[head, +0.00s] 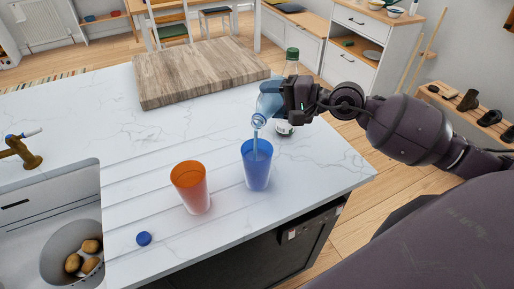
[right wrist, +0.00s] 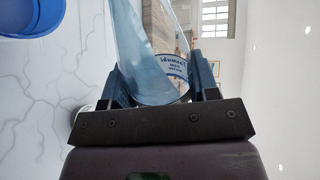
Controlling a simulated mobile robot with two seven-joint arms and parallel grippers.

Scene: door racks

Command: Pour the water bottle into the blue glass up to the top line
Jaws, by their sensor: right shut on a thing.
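The clear water bottle (head: 268,104) is tilted mouth-down in my right gripper (head: 288,98), which is shut on it. A stream of water runs from its mouth into the blue glass (head: 256,172). The blue glass stands upright on the white counter, below the bottle mouth. The water level and the top line in it cannot be made out. In the right wrist view the bottle (right wrist: 150,50) lies between the fingers, and part of the blue glass (right wrist: 32,14) shows at the top left. My left gripper is not in view.
An orange glass (head: 190,187) stands left of the blue glass. A blue cap (head: 144,239) lies near the sink (head: 50,200). A wooden board (head: 200,72) lies at the back. The counter's front edge is close.

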